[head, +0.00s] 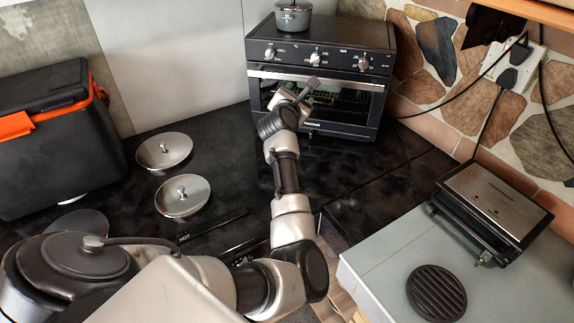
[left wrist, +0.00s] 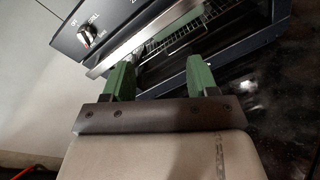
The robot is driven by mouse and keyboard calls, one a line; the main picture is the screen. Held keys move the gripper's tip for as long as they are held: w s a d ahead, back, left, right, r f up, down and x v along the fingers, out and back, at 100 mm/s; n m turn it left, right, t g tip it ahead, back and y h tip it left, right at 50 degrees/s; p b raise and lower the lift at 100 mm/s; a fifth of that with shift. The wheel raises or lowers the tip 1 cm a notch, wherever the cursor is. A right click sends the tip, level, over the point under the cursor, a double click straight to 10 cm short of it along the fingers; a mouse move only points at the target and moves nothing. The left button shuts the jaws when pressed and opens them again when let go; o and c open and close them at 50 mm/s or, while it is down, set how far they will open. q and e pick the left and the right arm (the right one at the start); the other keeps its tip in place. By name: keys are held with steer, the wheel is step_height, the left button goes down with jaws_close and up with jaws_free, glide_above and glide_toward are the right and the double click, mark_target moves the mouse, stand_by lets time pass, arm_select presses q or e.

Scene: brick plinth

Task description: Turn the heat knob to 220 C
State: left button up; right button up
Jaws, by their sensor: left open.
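The black toaster oven (head: 345,95) stands at the back with three silver knobs on its top front panel: a left knob (head: 270,52), a middle knob (head: 315,57) and a right knob (head: 363,63). The markings are too small in the head view to tell which knob is heat or where it points. One knob (left wrist: 86,36), near an "OFF" mark, also shows in the left wrist view. My left gripper (head: 297,97) is in front of the oven, below the knobs. Its green fingers (left wrist: 160,75) are open with nothing between them, near the oven's metal strip. My right gripper is out of view.
A small pot (head: 293,16) stands on the oven. Two metal lids (head: 164,150) (head: 182,195) lie on the dark counter. A black and orange box (head: 55,135) stands left. A grill press (head: 490,208) and a ridged round trivet (head: 436,292) sit right. Cables hang behind.

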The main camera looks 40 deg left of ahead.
arm_select(q)
steer(key=s+d+f+m+g+h, duration=0.3)
steer(key=s+d+f+m, duration=0.3)
steer(key=s+f+m, duration=0.5)
steer(key=shift+s+d+m+g, duration=0.2)
steer(key=shift+s+m+g, duration=0.55)
steer(key=shift+m, duration=1.95)
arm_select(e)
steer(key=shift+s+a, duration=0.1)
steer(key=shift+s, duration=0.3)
arm_select(q)
steer(key=shift+s+t, duration=0.25)
steer(key=shift+s, duration=0.05)
